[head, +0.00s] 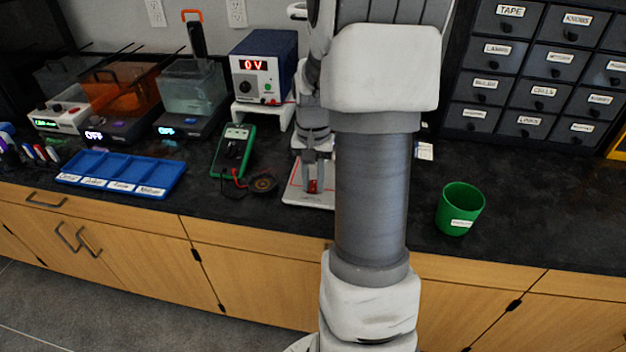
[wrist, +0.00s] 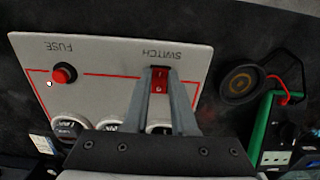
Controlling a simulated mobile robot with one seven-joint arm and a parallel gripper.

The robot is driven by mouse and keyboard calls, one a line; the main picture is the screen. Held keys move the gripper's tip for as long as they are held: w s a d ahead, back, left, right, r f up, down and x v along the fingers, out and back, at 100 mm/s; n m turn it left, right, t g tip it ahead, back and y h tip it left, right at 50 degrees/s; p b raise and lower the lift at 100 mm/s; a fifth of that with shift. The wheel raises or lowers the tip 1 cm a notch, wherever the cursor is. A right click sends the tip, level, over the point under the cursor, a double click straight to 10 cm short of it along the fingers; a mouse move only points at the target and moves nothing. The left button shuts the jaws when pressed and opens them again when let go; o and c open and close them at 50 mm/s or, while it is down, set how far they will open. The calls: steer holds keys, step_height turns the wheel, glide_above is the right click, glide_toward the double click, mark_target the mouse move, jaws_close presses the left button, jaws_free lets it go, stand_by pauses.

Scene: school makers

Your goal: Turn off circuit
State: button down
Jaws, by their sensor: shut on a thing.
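The circuit board (wrist: 112,95) is a pale panel with red lines, lying on the dark counter; it shows upside down in the wrist view. Its red rocker switch (wrist: 159,87), marked SWITCH, sits between the fingertips of my gripper (wrist: 160,76). The fingers are closed on the switch, one on each side. A round red part (wrist: 64,74) sits by the word FUSE. In the head view, my gripper (head: 313,180) points down over the board (head: 299,198), and my arm hides the board's right part.
A green multimeter (head: 234,150) and a round black piece (head: 263,183) lie left of the board. A power supply (head: 264,66) reading 0 V stands behind. A blue tray (head: 121,171) lies further left. A green cup (head: 460,208) stands right, with clear counter around it.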

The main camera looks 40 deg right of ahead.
steer(key=shift+r, duration=0.1)
steer(key=shift+w+r+g+y+p, duration=0.1)
steer(key=shift+r+g+y+p, duration=0.2)
steer(key=shift+p, duration=0.9)
steer(key=p, duration=0.1)
steer(key=y+p, duration=0.1)
steer(key=p, duration=0.1)
steer(key=shift+w+d+g, duration=0.15)
steer(key=shift+d+g, duration=0.1)
steer(key=shift+g, duration=0.15)
steer(key=shift+f+g+y+p, duration=0.25)
steer(key=shift+g+y+p, duration=0.05)
steer(key=shift+p, duration=0.3)
steer(key=c, duration=0.7)
jaws_free()
steer(key=p+v, duration=0.3)
steer(key=v, duration=1.4)
steer(key=shift+d+r, duration=0.15)
steer(key=shift+r, duration=0.05)
